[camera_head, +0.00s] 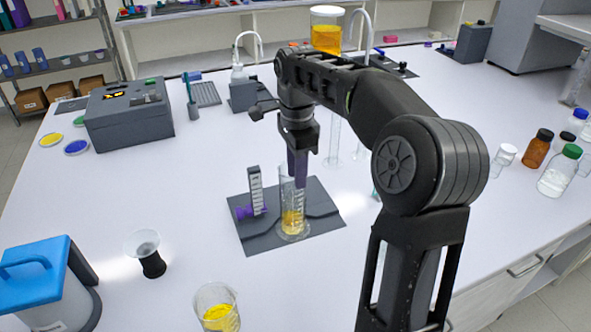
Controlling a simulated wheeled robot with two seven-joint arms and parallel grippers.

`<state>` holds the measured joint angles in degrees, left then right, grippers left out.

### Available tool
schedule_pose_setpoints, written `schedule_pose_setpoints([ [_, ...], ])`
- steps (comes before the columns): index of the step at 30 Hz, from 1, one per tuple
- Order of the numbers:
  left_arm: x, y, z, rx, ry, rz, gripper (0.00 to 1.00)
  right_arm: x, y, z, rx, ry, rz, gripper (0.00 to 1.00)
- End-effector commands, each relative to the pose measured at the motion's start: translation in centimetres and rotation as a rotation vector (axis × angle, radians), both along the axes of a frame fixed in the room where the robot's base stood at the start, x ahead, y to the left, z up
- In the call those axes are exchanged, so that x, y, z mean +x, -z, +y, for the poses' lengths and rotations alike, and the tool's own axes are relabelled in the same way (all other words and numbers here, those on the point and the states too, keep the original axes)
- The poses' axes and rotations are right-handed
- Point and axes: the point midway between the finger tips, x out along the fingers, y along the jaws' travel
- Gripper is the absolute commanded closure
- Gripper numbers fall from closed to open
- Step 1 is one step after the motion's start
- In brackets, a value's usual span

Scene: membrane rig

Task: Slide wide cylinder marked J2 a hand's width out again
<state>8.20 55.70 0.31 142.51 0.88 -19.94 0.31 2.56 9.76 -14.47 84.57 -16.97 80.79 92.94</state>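A clear glass cylinder (291,222) with yellow liquid at its bottom stands upright on a grey mat (262,241) near the middle of the table. I cannot read a J2 mark on it. My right gripper (299,181) points down at the cylinder's upper part, with its purple-grey fingers overlapping the rim in the camera_head view. I cannot tell whether the fingers are closed on the wall. Other tall clear glassware (334,140) stands behind my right arm, partly hidden. My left gripper is not in view.
A small upright scale with a purple base (256,192) stands on the mat left of the cylinder. A beaker of yellow liquid (217,312), a funnel on a black stand (150,257) and a blue-lidded container (41,285) are in front. Bottles (559,171) stand at right.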

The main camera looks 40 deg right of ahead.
Motion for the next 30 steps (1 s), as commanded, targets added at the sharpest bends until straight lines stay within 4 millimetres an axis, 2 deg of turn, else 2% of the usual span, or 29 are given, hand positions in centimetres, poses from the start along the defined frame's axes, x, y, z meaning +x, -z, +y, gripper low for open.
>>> schedule_pose_setpoints([
  [5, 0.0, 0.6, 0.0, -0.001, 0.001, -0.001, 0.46, 0.0, 0.9, 0.0, 0.000, 0.000, 0.001, 0.70],
  [10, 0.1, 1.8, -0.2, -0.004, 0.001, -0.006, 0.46, -0.1, 3.1, 0.0, 0.001, 0.000, 0.002, 0.70],
  [12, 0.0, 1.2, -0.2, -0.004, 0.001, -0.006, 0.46, -0.1, 3.6, 0.0, 0.000, 0.000, 0.004, 0.70],
  [21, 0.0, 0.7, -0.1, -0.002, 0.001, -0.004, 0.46, -0.1, 7.2, 0.0, 0.001, 0.000, 0.002, 0.70],
  [30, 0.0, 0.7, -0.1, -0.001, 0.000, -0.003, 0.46, 0.0, 7.8, 0.0, 0.000, 0.000, 0.000, 0.70],
])
